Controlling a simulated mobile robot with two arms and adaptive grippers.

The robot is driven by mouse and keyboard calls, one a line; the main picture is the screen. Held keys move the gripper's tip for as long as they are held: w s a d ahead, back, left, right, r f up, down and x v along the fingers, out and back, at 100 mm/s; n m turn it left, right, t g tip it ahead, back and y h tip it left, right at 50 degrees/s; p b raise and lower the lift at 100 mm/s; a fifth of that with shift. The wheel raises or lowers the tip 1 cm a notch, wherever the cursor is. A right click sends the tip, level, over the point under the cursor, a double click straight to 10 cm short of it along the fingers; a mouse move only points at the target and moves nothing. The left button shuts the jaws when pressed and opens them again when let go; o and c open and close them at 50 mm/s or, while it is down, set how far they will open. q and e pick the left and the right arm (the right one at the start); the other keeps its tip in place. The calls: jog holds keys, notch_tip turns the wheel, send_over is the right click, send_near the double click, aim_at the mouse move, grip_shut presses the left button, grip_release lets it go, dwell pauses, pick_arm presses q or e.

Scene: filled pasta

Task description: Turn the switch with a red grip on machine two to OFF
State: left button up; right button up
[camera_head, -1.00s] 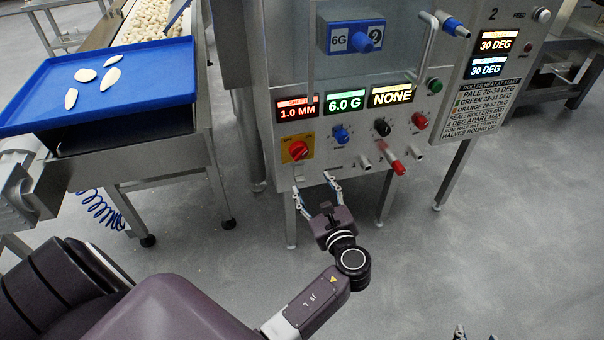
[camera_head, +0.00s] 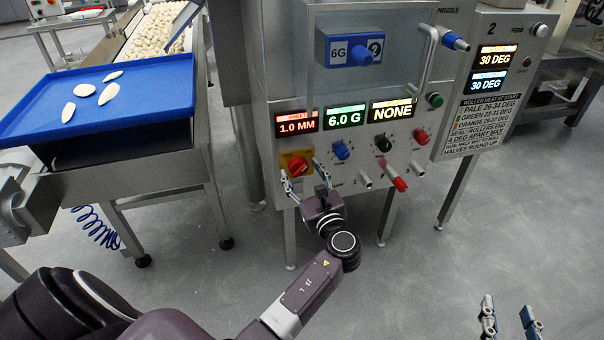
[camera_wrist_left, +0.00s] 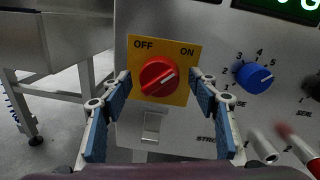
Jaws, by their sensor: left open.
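The red-grip switch (camera_head: 298,167) sits on a yellow plate on the front panel of machine two (camera_head: 262,120). In the left wrist view the red knob (camera_wrist_left: 157,76) is centred between OFF at upper left and ON at upper right. Its white mark points up and right, towards ON. My left gripper (camera_head: 303,174) is open just in front of the switch, with nothing between its fingers. In the wrist view its fingertips (camera_wrist_left: 159,79) flank the yellow plate; I cannot tell whether they touch the panel. My right gripper (camera_head: 507,309) is open and empty at lower right.
A blue knob (camera_head: 341,150), a black knob (camera_head: 383,143) and a red knob (camera_head: 421,137) lie right of the switch. A blue tray (camera_head: 150,85) on a conveyor stands at left.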

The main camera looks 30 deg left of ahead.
pick_arm(q)
jog(key=c, duration=1.2)
jog(key=shift+o, duration=0.2)
